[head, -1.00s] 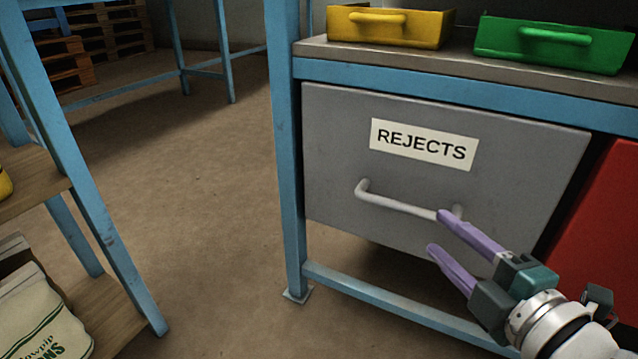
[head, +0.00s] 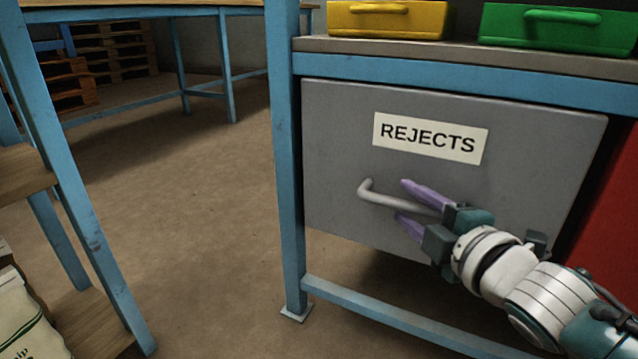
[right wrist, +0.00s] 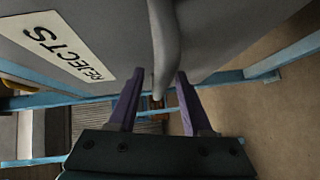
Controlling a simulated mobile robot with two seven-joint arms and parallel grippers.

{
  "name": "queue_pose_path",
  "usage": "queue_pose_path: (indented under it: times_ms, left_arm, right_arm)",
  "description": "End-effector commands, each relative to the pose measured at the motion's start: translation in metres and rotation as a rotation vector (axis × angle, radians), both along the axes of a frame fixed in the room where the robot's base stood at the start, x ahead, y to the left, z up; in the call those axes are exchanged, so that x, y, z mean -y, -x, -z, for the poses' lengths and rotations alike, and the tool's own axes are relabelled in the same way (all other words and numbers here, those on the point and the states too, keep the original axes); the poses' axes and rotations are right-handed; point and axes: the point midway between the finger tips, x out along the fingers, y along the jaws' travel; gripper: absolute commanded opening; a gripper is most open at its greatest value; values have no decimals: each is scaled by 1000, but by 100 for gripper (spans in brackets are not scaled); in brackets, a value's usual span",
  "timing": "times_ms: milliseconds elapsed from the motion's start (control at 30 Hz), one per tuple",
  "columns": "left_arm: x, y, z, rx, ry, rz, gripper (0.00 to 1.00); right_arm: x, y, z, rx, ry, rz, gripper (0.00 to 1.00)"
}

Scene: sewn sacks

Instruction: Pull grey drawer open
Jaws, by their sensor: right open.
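The grey drawer (head: 335,130) with a REJECTS label (head: 430,138) sits under the blue bench frame. Its front also fills the top of the right wrist view (right wrist: 215,35). Its pale bar handle (head: 372,193) runs across the lower front. My right gripper (head: 403,205) is open, with one purple finger above the handle and one below it. In the right wrist view the handle (right wrist: 164,45) lies between the two fingers (right wrist: 155,85), with gaps visible at both sides. The right end of the handle is hidden behind the gripper in the head view. My left gripper is not in view.
A yellow bin (head: 390,22) and a green bin (head: 555,28) stand on the bench above. A red panel (head: 612,210) is at the right. A blue-framed shelf with a sack (head: 25,315) is at the left. Bare floor (head: 190,200) lies between.

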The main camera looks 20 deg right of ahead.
Motion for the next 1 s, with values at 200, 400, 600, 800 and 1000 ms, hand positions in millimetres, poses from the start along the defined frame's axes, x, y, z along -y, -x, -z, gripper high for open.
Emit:
queue_pose_path:
  times_ms: [200,400,600,800,1000]
  left_arm:
    - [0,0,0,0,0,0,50]
    - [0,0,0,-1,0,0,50]
    - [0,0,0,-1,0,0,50]
    - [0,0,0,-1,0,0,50]
    - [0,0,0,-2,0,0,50]
  right_arm:
    - [0,0,0,0,0,0,29]
    - [0,0,0,0,0,0,6]
    - [0,1,0,0,0,0,0]
    - [0,1,0,0,-1,0,0]
    - [0,1,0,0,-1,0,0]
